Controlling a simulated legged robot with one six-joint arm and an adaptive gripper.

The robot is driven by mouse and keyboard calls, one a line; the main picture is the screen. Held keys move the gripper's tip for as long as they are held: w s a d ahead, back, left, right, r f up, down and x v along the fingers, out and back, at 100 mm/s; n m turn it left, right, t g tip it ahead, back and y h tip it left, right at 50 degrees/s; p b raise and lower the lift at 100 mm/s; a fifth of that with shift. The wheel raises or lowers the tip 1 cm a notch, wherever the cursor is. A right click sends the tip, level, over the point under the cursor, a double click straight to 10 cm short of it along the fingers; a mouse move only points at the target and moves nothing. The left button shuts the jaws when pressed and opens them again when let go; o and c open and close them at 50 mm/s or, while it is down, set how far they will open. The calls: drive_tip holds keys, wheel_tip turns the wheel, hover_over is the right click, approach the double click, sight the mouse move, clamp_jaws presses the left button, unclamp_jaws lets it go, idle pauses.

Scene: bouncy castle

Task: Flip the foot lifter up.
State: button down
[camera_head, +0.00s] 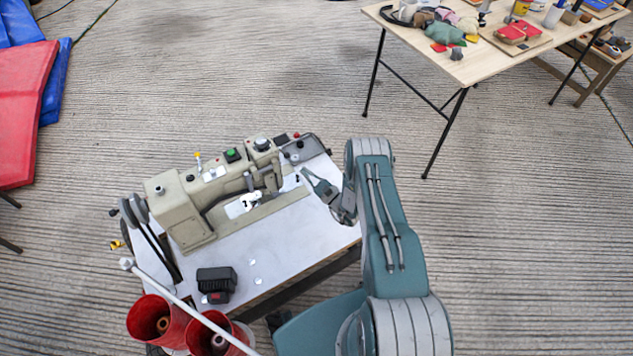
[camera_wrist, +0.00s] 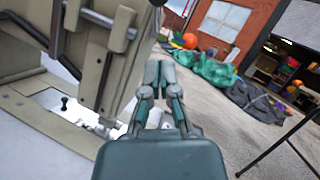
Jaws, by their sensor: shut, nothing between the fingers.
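A beige sewing machine (camera_head: 185,210) stands on a white-topped table (camera_head: 275,245). Its head end is at the right, close to my gripper (camera_head: 310,177). A thin grey lever (camera_head: 249,181) shows at the head above the needle area; I cannot tell for sure that it is the foot lifter. In the wrist view the machine's head (camera_wrist: 98,55) fills the left side, with a metal bar (camera_wrist: 97,17) across its top. My gripper (camera_wrist: 158,75) has its fingers together and empty, just right of the head. I cannot tell whether it touches the machine.
A black box-like item (camera_head: 216,281) lies on the sewing table's front left. A cluttered wooden table (camera_head: 470,65) is at the upper right. The concrete floor between is clear.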

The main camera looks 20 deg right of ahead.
drive_tip(key=a+r, duration=0.1)
drive_tip(key=w+a+r, duration=0.2)
drive_tip(key=shift+r, duration=0.4)
drive_tip(key=shift+d+r, duration=0.1)
drive_tip(key=shift+r+m+g+h, duration=0.2)
drive_tip(key=shift+m+g+h, duration=0.1)
drive_tip(key=shift+g+h, duration=0.2)
drive_tip(key=shift+w+r+g+h, duration=0.15)
drive_tip(key=shift+r+g+h, duration=0.15)
drive_tip(key=shift+g, duration=0.2)
drive_tip(key=w+a+r+m+g+h, duration=0.1)
drive_tip(key=w+r+m+g+h, duration=0.2)
drive_tip(key=w+r+g, duration=0.3)
drive_tip(key=shift+w+a+r+g+h, duration=0.2)
drive_tip(key=shift+w+a+g+h, duration=0.35)
drive_tip(key=shift+w+g, duration=1)
